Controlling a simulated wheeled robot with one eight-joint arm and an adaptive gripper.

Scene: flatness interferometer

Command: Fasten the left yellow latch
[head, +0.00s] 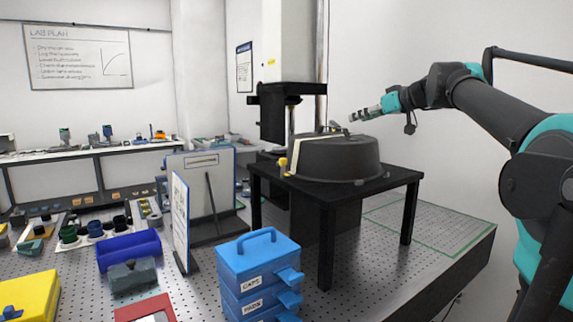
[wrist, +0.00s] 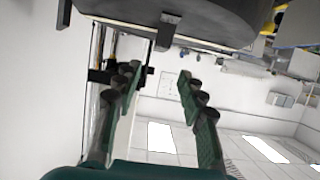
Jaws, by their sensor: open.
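A dark grey round cover (head: 336,158) stands on a black table. A small yellow part (head: 283,162), which looks like the left latch, sits at its left edge; whether it is fastened is too small to tell. My gripper (head: 354,117) appears above the cover's back right part in the head view, pointing left, apart from the yellow part. In the wrist view my gripper (wrist: 160,74) is open with nothing between its fingers. The dark round cover (wrist: 185,18) fills the top of that view, beyond the fingertips. A small block (wrist: 168,31) projects from its rim.
The black table (head: 335,196) stands on a perforated bench. A black and white column (head: 290,60) rises behind the cover. Blue drawers (head: 258,262) stand in front left, beside an upright sign board (head: 181,220). Air to the right of the cover is clear below my arm.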

